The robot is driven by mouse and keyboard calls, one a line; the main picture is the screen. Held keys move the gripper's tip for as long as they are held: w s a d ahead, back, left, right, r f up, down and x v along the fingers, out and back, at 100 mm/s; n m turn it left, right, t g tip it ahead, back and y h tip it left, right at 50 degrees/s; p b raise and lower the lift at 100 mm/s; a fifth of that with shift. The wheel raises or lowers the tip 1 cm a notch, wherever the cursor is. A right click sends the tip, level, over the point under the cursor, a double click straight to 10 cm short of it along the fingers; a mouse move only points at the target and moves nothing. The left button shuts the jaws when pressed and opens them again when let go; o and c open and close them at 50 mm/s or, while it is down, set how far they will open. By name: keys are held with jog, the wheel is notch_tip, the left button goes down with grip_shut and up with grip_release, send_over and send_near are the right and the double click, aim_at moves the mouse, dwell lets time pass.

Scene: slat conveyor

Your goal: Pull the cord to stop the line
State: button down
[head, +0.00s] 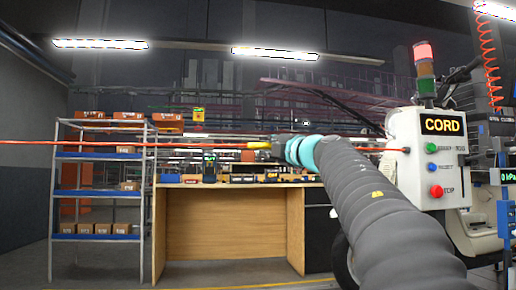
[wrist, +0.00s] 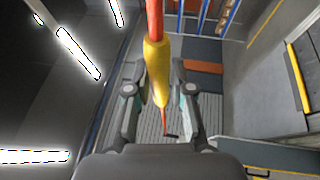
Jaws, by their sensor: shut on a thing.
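A red pull cord (head: 100,144) runs level across the head view from the left edge to the white control box (head: 408,185) at the right. A yellow sleeve (head: 257,145) sits on the cord. My gripper (head: 274,148) is at the sleeve's right end and shut on it. In the wrist view the yellow sleeve (wrist: 155,65) passes between the two fingers, with the red cord (wrist: 155,18) beyond it. The exact contact is hard to see. The box has a lit CORD display (head: 442,124), and a stack light (head: 424,53) above it glows red.
Green, blue and red buttons (head: 436,191) are on the box front. A wooden bench (head: 215,235) stands behind the cord, beside a shelf rack (head: 95,185) with cartons. A coiled orange hose (head: 489,55) hangs at the upper right. Open floor lies at lower left.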

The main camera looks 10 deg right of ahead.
jog(key=c, duration=1)
grip_release()
jog(key=v, duration=1.2)
